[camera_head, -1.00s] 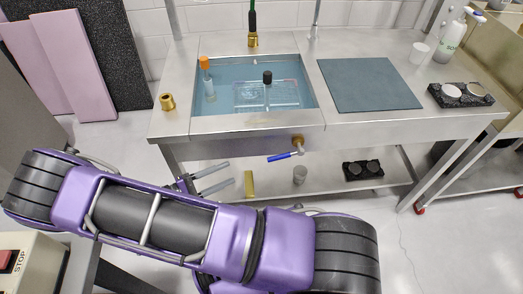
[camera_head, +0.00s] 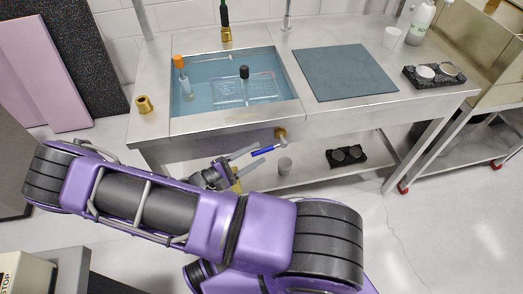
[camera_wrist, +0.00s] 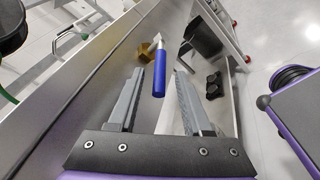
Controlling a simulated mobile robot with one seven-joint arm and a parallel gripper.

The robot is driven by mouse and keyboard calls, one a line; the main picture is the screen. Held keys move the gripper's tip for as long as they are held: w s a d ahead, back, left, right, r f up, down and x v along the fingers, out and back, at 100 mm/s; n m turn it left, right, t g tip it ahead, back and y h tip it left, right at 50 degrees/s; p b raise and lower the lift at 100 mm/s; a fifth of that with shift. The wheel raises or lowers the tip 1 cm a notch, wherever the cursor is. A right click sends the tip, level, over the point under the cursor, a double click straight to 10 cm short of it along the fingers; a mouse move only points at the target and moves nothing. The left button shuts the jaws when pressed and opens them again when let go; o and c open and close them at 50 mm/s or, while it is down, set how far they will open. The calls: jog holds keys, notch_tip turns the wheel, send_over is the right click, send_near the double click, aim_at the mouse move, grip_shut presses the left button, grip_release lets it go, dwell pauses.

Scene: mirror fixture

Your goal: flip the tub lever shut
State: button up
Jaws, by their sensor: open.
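The tub (camera_head: 235,117) is a sink with bluish water set in a steel bench. Its lever has a blue handle (camera_head: 264,150) on a brass valve (camera_head: 281,134) at the bench's front. In the head view the handle slants down to the left from the valve. My gripper (camera_head: 243,160) is open and empty, just left of the handle's free end. In the wrist view, the blue handle (camera_wrist: 159,75) shows between the fingertips of my gripper (camera_wrist: 159,72), with the brass valve (camera_wrist: 147,52) beyond. I cannot tell whether a finger touches the handle.
Bottles with an orange cap (camera_head: 178,61) and a black cap (camera_head: 244,72) stand in the tub. A grey mat (camera_head: 343,73) covers the bench's right. The bench front is close to my gripper.

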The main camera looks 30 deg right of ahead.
aim_at(267, 150)
jog(key=shift+w+d, duration=0.15)
jog(key=shift+d, duration=1.3)
jog(key=shift+c, duration=0.2)
grip_shut()
jog(key=shift+r, duration=0.1)
